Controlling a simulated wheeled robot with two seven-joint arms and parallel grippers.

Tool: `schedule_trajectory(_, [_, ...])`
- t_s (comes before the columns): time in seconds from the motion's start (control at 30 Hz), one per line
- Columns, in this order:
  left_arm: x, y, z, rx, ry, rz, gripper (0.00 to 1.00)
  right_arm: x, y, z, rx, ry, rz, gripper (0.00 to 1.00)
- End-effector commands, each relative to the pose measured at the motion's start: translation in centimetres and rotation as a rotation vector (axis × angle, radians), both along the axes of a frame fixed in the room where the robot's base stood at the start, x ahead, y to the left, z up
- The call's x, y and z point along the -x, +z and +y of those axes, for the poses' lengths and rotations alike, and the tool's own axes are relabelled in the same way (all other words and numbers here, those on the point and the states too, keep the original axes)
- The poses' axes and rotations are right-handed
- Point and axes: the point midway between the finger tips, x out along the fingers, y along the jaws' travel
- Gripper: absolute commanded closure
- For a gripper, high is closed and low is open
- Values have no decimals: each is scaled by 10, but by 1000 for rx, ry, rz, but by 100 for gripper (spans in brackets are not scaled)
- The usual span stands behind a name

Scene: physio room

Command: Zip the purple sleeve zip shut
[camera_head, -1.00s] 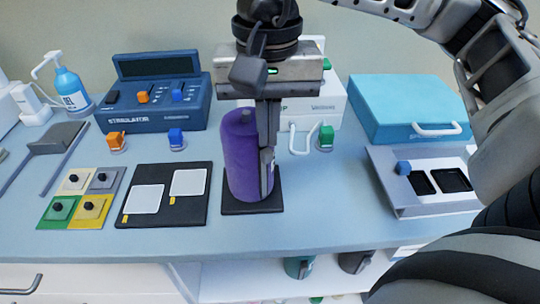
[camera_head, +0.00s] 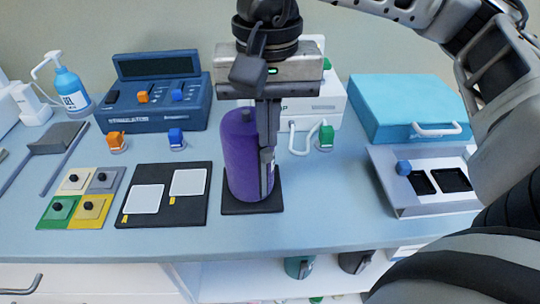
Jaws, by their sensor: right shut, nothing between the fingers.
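The purple sleeve (camera_head: 238,160) stands upright on a small dark base plate (camera_head: 237,207) on the counter. A narrow grey zip strip (camera_head: 266,186) shows low on its right side, partly behind my fingers. My right gripper (camera_head: 267,156) points straight down at the sleeve's right front side, its fingers shut and empty. The fingers overlap the sleeve in the picture; I cannot tell whether they touch it. The upper zip and its slider are hidden behind the fingers. My left gripper is not in view.
The blue stimulator box (camera_head: 152,118) and a white device (camera_head: 330,103) stand behind. A black board (camera_head: 135,215) with white pads lies left of the sleeve. A teal box (camera_head: 405,100) and grey tray (camera_head: 405,206) are at right. The counter's front edge is close.

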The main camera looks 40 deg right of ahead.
Motion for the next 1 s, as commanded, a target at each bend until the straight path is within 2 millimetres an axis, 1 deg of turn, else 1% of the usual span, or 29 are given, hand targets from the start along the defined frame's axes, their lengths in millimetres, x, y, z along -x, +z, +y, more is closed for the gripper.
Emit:
schedule_trajectory(0.17, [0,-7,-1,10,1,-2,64,0,-9,0,0,0,1,100])
schedule_trajectory(0.5, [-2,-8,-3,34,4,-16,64,0,-23,0,1,0,1,100])
schedule_trajectory(0.9, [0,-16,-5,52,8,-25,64,0,-39,0,0,0,0,100])
schedule_trajectory(1.0, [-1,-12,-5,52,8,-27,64,1,-35,0,-1,0,1,100])
